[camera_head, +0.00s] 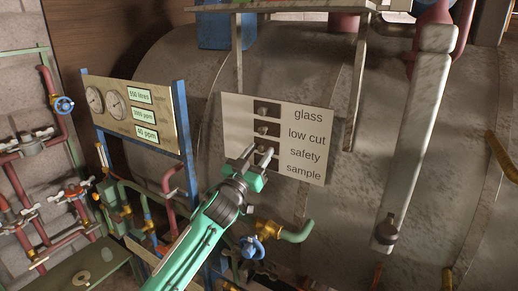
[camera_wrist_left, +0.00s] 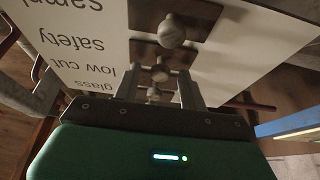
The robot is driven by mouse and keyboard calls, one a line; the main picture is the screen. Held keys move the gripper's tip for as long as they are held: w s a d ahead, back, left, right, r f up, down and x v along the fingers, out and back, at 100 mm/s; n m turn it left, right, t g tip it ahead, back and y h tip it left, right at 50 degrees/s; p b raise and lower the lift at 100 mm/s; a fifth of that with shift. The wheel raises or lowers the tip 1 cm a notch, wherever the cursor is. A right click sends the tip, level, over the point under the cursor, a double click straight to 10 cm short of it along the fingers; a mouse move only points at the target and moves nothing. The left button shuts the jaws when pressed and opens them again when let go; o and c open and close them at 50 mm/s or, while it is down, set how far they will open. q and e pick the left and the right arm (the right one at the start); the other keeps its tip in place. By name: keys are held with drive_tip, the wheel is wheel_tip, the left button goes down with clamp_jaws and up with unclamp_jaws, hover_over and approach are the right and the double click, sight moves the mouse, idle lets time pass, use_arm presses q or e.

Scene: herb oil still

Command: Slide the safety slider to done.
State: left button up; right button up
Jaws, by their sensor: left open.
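A pale panel (camera_head: 233,112) is on the big grey tank, with rows labelled glass, low cut, safety and sample. Dark slots with round grey knobs stand left of the labels. The safety slider knob (camera_head: 262,150) is partly covered by my left gripper (camera_head: 258,155), which is open just in front of it. In the left wrist view the panel appears upside down. Two smaller knobs show between the fingers. I cannot tell whether anything is touched. No done mark is readable.
A gauge board (camera_head: 130,118) on blue posts stands left of the panel. A brass valve with a blue handle (camera_head: 252,247) and green pipe is below. A long grey lever (camera_head: 415,140) is at the right. Red pipes and valves fill the left side.

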use_arm(q)
drive_tip(key=shift+w+d+r, duration=0.1)
drive_tip(key=shift+w, duration=0.1)
clamp_jaws()
drive_tip(key=w+a, duration=0.1)
drive_tip(key=a, duration=0.1)
drive_tip(key=w+a, duration=0.2)
drive_tip(key=a, duration=0.1)
drive_tip(key=w+a, duration=0.1)
drive_tip(key=a, duration=0.2)
drive_tip(key=shift+w+a, duration=0.1)
drive_tip(key=shift+w, duration=0.2)
unclamp_jaws()
drive_tip(key=shift+w+a, duration=0.1)
